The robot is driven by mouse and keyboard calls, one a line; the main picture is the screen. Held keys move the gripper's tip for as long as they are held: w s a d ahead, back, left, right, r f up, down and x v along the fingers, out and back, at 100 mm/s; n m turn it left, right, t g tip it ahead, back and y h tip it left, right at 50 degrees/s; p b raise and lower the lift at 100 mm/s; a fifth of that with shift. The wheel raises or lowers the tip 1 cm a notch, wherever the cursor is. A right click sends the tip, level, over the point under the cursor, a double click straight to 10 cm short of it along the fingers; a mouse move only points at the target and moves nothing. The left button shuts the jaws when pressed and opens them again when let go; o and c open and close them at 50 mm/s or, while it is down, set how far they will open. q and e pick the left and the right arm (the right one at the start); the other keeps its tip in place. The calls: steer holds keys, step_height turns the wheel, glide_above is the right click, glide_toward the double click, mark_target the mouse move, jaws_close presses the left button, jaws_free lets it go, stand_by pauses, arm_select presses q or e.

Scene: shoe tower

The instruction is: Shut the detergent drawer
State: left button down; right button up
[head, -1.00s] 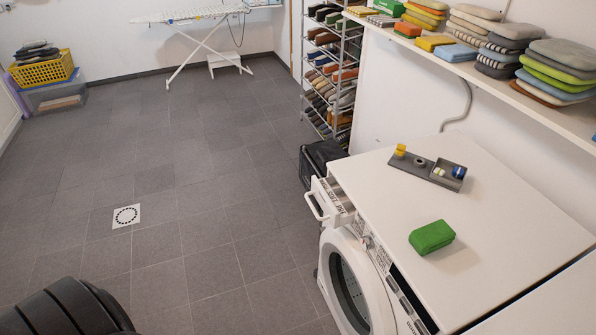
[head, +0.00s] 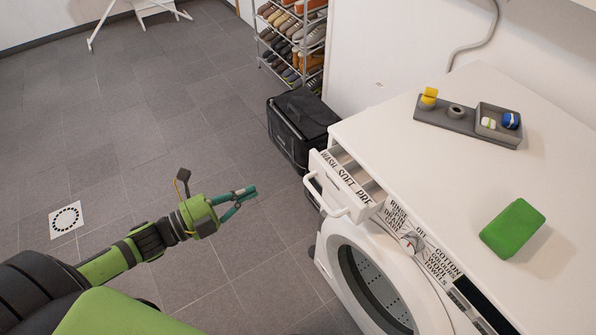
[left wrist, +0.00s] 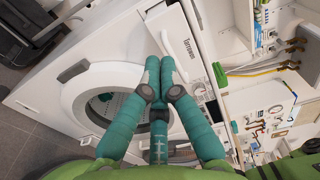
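The detergent drawer (head: 345,185) is pulled out of the top left of the white washing machine's front (head: 385,275). Its open compartments and lettering show, and its white handle (head: 322,195) sticks out at the front. My left gripper (head: 252,192) is to the left of the drawer, apart from it, above the floor, and points toward the machine. In the left wrist view its teal fingertips (left wrist: 160,62) are close together with nothing between them. A white lettered panel (left wrist: 188,45), apparently the drawer front, lies beyond them. My right gripper is not in view.
On the machine top stand a grey tray (head: 445,122) with small items and a green block (head: 513,228). A black crate (head: 300,125) is on the floor behind the drawer, near a shoe rack (head: 295,45).

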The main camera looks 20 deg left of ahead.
mark_target(310, 170)
arm_select(q)
steer(key=p+x, duration=0.1)
steer(key=x, duration=1.2)
steer(key=shift+w+d, duration=0.15)
steer(key=shift+d, duration=0.05)
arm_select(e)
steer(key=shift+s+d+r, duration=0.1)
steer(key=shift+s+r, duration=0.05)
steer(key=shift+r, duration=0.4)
arm_select(q)
steer(key=x, duration=0.3)
steer(key=shift+w+d+b, duration=0.1)
steer(key=shift+w+b, duration=0.15)
steer(key=shift+b, duration=0.15)
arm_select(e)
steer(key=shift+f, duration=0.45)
